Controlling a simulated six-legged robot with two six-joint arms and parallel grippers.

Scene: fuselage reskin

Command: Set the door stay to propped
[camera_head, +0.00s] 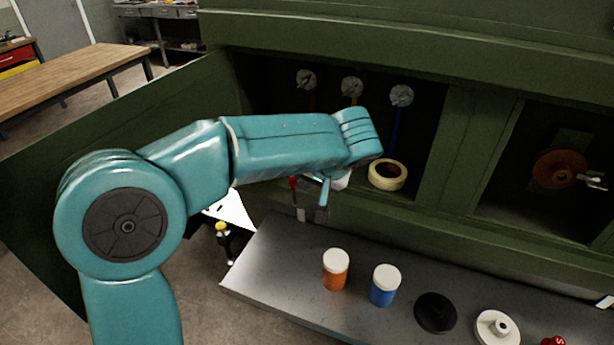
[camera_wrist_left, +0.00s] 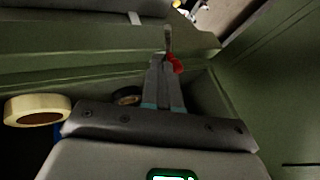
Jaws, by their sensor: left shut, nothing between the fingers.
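The door stay shows as a thin metal piece with a red end (camera_wrist_left: 176,65) at the cabinet opening's edge in the wrist view. A small red part (camera_head: 293,183) shows beside my gripper in the head view and looks like the same piece. My left gripper (camera_wrist_left: 165,62) is shut and empty, its tips close to the red end; I cannot tell whether they touch. In the head view the gripper (camera_head: 322,190) is partly hidden behind my forearm. The green door (camera_head: 130,125) stands swung open at the left. My right gripper is not in view.
A tape roll (camera_head: 387,175) lies inside the green cabinet, below several hanging round-headed items. An orange jar (camera_head: 335,268), a blue jar (camera_head: 384,285) and a black disc (camera_head: 435,312) stand on the metal shelf in front. A wooden bench (camera_head: 75,80) is at the back left.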

